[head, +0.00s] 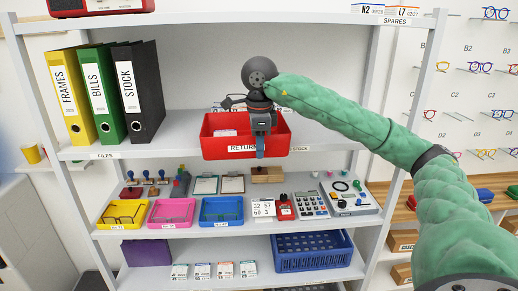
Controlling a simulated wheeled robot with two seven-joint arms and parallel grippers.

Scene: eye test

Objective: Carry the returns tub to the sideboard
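The red returns tub (220,149) is at the middle of the upper shelf, with a white label on its front and pale cards inside. Its front covers part of the shelf's front edge; I cannot tell whether its base rests on the shelf. My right gripper (261,143) points down at the tub's front wall, right of its middle. One finger shows in front of the wall; the other is hidden, so its grip is unclear. My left gripper is not in view. A grey-white cabinet (38,215) stands at the left and a wooden counter (405,214) at the right; neither is marked as the sideboard.
Yellow, green and black binders (146,92) stand left of the tub. The upper shelf (185,140) is bare between. Below are small trays (222,211), a calculator (311,205) and a blue crate (313,262).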

